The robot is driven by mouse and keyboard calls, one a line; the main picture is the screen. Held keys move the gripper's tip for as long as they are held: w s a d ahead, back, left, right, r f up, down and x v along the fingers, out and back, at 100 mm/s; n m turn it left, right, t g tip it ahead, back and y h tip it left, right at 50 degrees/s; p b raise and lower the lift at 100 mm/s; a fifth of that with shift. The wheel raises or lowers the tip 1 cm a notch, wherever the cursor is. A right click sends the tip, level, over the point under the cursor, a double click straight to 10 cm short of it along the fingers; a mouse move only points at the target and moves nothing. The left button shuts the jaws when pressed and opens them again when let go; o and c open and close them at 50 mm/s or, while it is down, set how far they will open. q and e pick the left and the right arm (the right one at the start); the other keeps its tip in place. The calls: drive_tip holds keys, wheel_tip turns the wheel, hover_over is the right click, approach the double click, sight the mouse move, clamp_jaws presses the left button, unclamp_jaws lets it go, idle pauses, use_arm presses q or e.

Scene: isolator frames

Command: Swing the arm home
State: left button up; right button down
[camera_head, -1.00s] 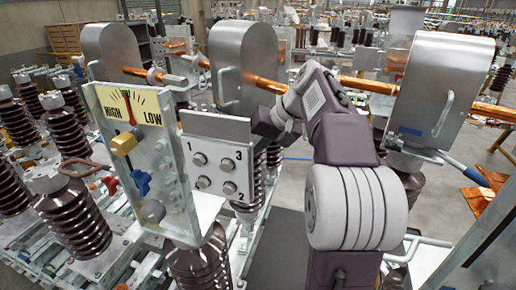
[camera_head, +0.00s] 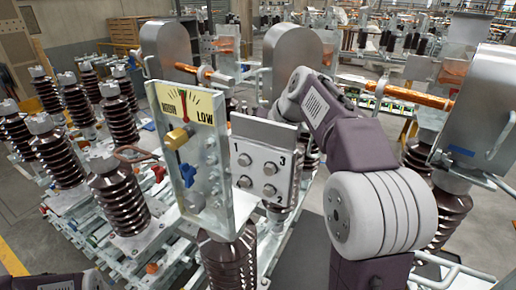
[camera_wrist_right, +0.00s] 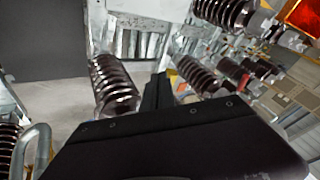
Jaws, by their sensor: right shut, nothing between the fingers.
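My right arm (camera_head: 385,215), purple and white, rises at the right of the head view and bends left at its elbow. My left gripper is not seen; only a bit of purple arm shows at the bottom left of the head view.
Silver domed housings (camera_head: 292,68) and copper bars (camera_head: 410,95) stand behind. Brown ribbed insulators (camera_head: 118,200) crowd the left. Grey floor shows at the lower middle.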

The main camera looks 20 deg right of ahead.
drive_tip(key=v, duration=0.8)
drive_tip(key=shift+s+r, duration=0.2)
drive_tip(key=shift+s, duration=0.05)
drive_tip(key=shift+d, duration=0.1)
